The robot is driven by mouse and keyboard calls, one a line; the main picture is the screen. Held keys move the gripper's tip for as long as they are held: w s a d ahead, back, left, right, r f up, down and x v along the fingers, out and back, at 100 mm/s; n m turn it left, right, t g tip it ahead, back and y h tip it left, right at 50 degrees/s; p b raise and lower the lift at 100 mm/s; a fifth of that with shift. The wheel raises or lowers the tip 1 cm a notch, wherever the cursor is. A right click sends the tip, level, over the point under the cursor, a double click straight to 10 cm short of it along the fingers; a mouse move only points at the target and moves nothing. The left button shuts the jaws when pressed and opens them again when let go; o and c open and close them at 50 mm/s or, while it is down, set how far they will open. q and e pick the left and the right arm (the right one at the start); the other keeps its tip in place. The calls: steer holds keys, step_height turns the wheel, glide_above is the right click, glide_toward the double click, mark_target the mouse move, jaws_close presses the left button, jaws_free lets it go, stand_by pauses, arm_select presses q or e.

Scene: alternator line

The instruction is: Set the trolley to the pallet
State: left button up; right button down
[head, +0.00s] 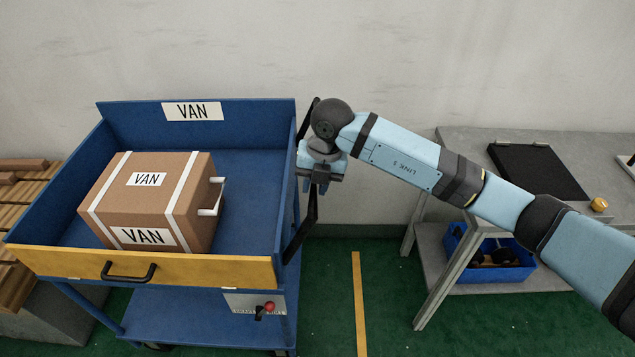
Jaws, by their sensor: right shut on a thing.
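The blue trolley (255,125) stands at the left, with a yellow front board and a "VAN" label on its back wall. A cardboard box (190,200) marked "VAN" sits in its upper tray. The trolley's black side handle (299,237) runs along its right end. My right gripper (319,180) is shut on this handle, and its wrist hides part of the bar. The wooden-slatted pallet (14,235) shows at the left edge, partly hidden behind the trolley. My left gripper is out of view.
A grey bench (465,145) with a black mat (538,170) stands at the right. A blue bin (488,262) sits on its lower shelf. Green floor with a yellow line (358,300) lies clear between trolley and bench. A red knob (269,307) shows below the trolley's tray.

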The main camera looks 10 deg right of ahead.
steer(key=c, duration=1.2)
jaws_free()
steer(key=shift+a+r, duration=0.1)
steer(key=shift+a, duration=0.1)
steer(key=shift+o, duration=1.4)
steer(key=shift+w+a, duration=0.1)
steer(key=shift+a, duration=0.05)
steer(key=shift+d+r, duration=0.2)
step_height(320, 180, up, 13)
steer(key=d, duration=0.2)
steer(key=shift+s+d, duration=0.15)
steer(key=shift+s, duration=0.2)
steer(key=shift+s+f, duration=0.1)
